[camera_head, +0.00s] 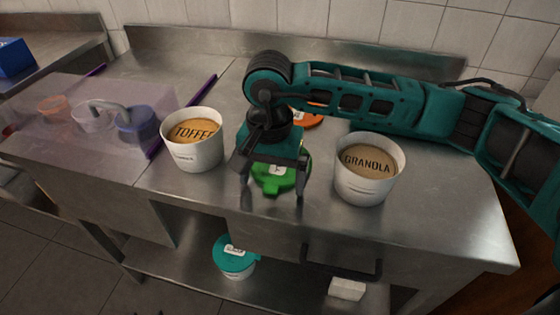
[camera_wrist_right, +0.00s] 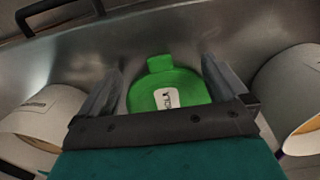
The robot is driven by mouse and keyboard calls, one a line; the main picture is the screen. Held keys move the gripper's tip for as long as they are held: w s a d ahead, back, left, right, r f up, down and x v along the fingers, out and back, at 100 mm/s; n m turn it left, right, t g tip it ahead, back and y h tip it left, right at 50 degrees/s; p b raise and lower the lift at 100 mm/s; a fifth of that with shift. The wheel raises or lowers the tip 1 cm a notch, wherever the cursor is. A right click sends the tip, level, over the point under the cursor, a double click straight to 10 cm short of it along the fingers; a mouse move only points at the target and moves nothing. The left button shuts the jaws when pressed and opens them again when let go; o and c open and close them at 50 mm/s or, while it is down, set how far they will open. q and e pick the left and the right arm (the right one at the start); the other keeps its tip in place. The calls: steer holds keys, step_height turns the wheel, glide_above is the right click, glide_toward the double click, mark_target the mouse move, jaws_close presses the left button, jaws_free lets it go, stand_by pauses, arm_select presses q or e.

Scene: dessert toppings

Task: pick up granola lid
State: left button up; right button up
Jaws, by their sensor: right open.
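A green lid (camera_head: 282,183) with a tab and a small white label lies flat on the steel counter, between the toffee tub and the granola tub. The label is too small to read fully. The open granola tub (camera_head: 362,190) stands to its right. My right gripper (camera_head: 271,190) points down over the green lid, open, one finger on each side of it. In the right wrist view the lid (camera_wrist_right: 178,84) shows between the two spread fingers (camera_wrist_right: 160,72), with nothing gripped. My left gripper is out of view.
The toffee tub (camera_head: 194,152) stands close on the left. An orange lid (camera_head: 314,120) lies behind my gripper, partly hidden. A clear-covered bin with several containers is at the far left. A teal-lidded tub (camera_head: 234,256) sits on the lower shelf. The counter's right end is clear.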

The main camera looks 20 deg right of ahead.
steer(key=shift+f, duration=0.4)
steer(key=shift+c, duration=0.2)
steer(key=c, duration=1.8)
